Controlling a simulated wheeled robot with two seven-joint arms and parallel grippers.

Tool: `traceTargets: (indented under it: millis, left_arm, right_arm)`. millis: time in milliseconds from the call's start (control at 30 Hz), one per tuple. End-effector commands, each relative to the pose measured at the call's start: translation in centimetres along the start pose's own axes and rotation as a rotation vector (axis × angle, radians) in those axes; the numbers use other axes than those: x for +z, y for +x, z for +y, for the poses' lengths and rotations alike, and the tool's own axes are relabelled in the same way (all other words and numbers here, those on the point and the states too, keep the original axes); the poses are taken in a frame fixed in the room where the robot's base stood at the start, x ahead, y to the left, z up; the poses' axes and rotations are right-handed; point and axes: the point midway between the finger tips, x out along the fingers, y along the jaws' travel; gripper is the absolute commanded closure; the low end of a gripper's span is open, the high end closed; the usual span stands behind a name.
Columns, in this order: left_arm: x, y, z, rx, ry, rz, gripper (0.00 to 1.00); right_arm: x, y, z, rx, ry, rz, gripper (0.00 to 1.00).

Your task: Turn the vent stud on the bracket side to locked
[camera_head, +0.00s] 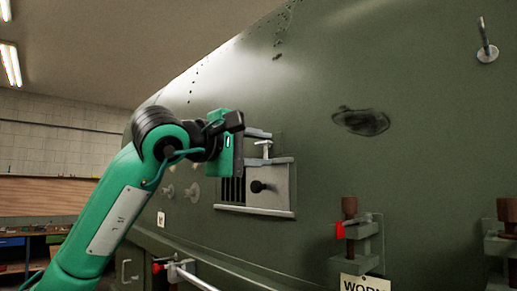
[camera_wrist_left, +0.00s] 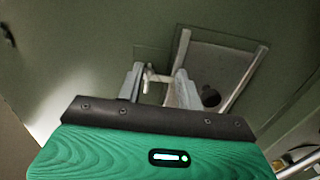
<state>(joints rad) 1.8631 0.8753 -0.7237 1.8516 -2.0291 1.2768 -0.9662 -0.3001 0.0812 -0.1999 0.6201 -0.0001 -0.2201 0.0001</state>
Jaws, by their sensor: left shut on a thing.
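My left gripper (camera_head: 262,147) reaches in from the left to the top of the grey vent panel (camera_head: 280,200) on the green fuselage skin. Its two fingers are shut on a small pale T-shaped vent stud (camera_head: 265,151). In the left wrist view the fingers (camera_wrist_left: 157,88) stand either side of the pale stud (camera_wrist_left: 149,77). The fingers partly hide the stud, and I cannot read a locked mark. A black knob (camera_head: 257,186) sits lower on the panel; it also shows in the left wrist view (camera_wrist_left: 210,96). My right gripper is not in view.
A clamp bracket (camera_head: 359,246) with a brown knob and red tab stands out from the skin at lower right, above a white tag (camera_head: 362,284). A metal peg (camera_head: 487,45) sticks out at upper right. A dark patch (camera_head: 361,121) marks the skin.

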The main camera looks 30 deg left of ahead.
Motion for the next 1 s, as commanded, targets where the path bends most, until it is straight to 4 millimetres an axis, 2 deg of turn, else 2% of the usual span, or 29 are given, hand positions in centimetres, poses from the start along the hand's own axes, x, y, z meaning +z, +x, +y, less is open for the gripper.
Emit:
traceTargets:
  millis: [167,200,300,667,767,1000]
  left_arm:
    - [0.0,0.0,0.0,-0.001,0.001,0.000,0.86]
    - [0.0,0.0,0.0,-0.001,0.001,0.000,0.60]
    - [0.0,0.0,0.0,-0.001,0.001,0.000,0.42]
    - [0.0,-0.5,-0.1,0.001,0.000,0.000,0.42]
    - [-0.1,-1.7,-0.3,0.002,0.000,0.002,0.42]
    - [0.0,-7.1,-0.3,0.004,0.000,0.001,0.42]
  right_arm:
    - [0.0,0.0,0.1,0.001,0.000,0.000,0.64]
    - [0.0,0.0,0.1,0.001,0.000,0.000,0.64]
    - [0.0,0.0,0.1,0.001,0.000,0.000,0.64]
    - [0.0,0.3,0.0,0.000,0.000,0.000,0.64]
    - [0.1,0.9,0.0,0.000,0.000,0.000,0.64]
    - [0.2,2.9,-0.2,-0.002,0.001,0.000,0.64]
